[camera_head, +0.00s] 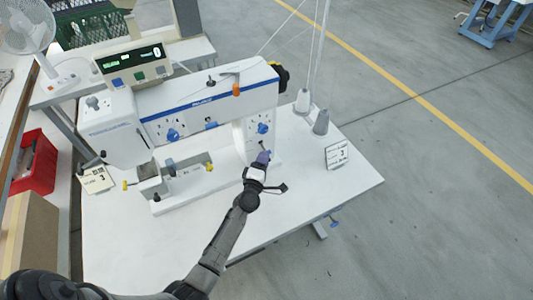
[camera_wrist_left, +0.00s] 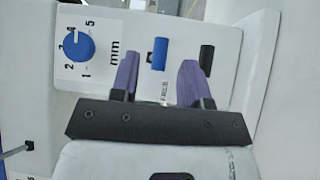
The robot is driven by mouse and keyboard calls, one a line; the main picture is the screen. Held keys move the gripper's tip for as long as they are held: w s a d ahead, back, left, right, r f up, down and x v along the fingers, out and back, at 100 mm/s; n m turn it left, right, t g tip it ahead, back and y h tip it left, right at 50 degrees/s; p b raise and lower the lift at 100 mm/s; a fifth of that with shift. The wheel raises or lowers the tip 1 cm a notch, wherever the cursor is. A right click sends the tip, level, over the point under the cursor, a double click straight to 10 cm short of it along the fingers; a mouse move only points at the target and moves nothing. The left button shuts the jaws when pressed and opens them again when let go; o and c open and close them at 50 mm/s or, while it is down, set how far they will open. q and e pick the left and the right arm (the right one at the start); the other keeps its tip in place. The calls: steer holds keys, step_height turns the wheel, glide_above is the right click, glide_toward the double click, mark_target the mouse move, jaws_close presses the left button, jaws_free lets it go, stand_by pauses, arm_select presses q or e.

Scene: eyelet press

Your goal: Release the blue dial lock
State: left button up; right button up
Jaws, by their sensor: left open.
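A white eyelet press (camera_head: 205,104) stands on the white table. The blue dial (camera_head: 262,128) is on its right column. In the left wrist view the dial (camera_wrist_left: 78,47) has a white pointer and a scale marked 1 to 5 with "mm". A small blue lever (camera_wrist_left: 160,53) sits beside it, with a black lever (camera_wrist_left: 206,58) further right. My left gripper (camera_head: 264,157) is open in front of the column, just below the dial. In the wrist view its purple fingers (camera_wrist_left: 160,78) lie either side of the blue lever. I cannot tell whether they touch it. My right gripper is out of view.
Other blue knobs (camera_head: 173,134) are on the press front. Thread cones (camera_head: 321,122) and a small white sign (camera_head: 337,155) stand to the right. Another sign (camera_head: 97,179) is at the left. The table's front (camera_head: 140,250) is largely bare apart from my arm.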

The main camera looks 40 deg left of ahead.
mark_target(264, 148)
arm_select(q)
steer(key=shift+x, duration=1.95)
steer(key=shift+b, duration=0.3)
jaws_close()
